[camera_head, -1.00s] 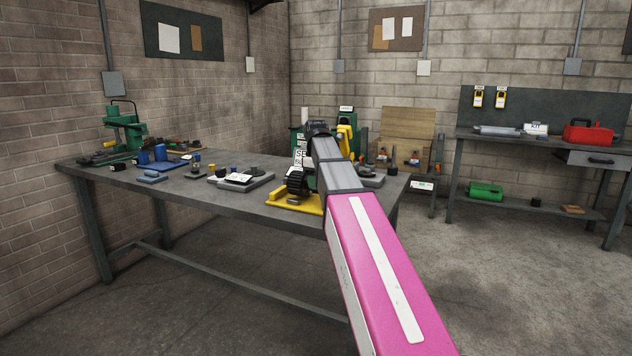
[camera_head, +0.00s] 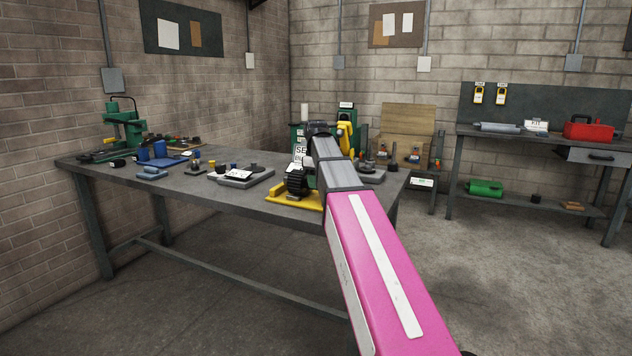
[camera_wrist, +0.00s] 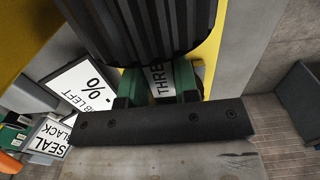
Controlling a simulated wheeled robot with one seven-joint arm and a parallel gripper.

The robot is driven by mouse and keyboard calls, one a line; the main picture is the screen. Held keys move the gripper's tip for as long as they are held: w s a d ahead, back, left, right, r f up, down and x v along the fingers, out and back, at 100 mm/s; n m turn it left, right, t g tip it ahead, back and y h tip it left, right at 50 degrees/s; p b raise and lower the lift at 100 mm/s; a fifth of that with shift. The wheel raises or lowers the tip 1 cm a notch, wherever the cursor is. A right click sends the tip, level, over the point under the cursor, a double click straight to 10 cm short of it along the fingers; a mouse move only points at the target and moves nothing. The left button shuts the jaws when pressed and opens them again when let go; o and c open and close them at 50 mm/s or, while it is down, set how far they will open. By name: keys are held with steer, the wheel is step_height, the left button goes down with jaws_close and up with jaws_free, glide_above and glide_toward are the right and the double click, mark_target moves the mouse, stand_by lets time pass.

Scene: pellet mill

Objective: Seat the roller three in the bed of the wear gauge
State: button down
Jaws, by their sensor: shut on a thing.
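A black ribbed roller (camera_head: 297,183) is above the near right part of the bench. My gripper (camera_wrist: 160,88) is shut on the stem, with green fingers on either side. The yellow base (camera_head: 284,197), which appears to belong to the wear gauge, lies under and around the roller. A white card (camera_wrist: 86,86) with "%" and "LEFT" stands beside it. Roller and gripper hide the bed, so I cannot tell whether they touch.
A grey tray (camera_head: 262,180) with a white card lies left of the yellow base. A green press (camera_head: 124,130) stands at the bench's far left. Blue parts (camera_head: 152,173) lie near it. Small posts stand right of my arm. Open floor lies in front of the bench.

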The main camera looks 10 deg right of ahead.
steer(key=shift+f, duration=0.15)
stand_by(0.6)
steer(key=shift+c, duration=1.1)
jaws_free()
steer(key=shift+f, duration=0.1)
steer(key=shift+r, duration=4.55)
